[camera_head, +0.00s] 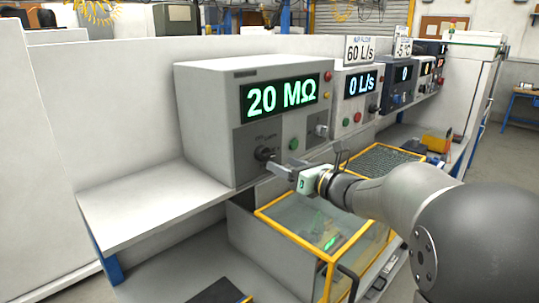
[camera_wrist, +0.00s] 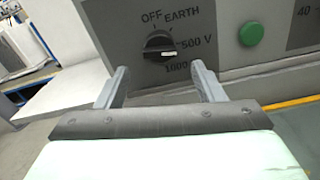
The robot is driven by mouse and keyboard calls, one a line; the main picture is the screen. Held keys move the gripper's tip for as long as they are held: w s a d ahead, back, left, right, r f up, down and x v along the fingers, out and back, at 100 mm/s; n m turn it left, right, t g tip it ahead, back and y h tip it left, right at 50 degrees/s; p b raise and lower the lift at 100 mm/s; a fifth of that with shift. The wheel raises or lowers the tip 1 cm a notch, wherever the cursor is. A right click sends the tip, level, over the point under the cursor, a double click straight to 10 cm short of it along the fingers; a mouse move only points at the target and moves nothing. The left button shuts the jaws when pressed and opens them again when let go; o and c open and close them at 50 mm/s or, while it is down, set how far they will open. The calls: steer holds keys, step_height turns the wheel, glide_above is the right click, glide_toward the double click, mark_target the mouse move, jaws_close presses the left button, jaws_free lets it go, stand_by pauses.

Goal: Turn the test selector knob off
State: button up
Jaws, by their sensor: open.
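The test selector knob (camera_wrist: 158,46) is a black round knob on the grey tester's front panel. In the wrist view, labels OFF, EARTH, 500 V and 1000 stand around it. Its white mark is at the lower right, near the 500 V side. The knob also shows in the head view (camera_head: 264,153). The tester's green display (camera_head: 280,97) reads 20 MΩ. My gripper (camera_wrist: 162,78) is open and empty. Its two fingers point at the panel, with the knob ahead between and slightly above the tips. In the head view my gripper (camera_head: 281,170) is just in front of and below the knob.
A green button (camera_wrist: 251,33) sits right of the knob. Below is a yellow-framed clear-lidded box (camera_head: 315,225). More instruments with displays (camera_head: 360,85) stand along the bench to the right. The white bench top (camera_head: 140,205) left of the tester is clear.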

mark_target(269, 158)
steer(key=p+x, duration=0.1)
steer(key=x, duration=0.5)
steer(key=shift+w+a, duration=0.15)
steer(key=shift+c, duration=0.3)
steer(key=c, duration=0.9)
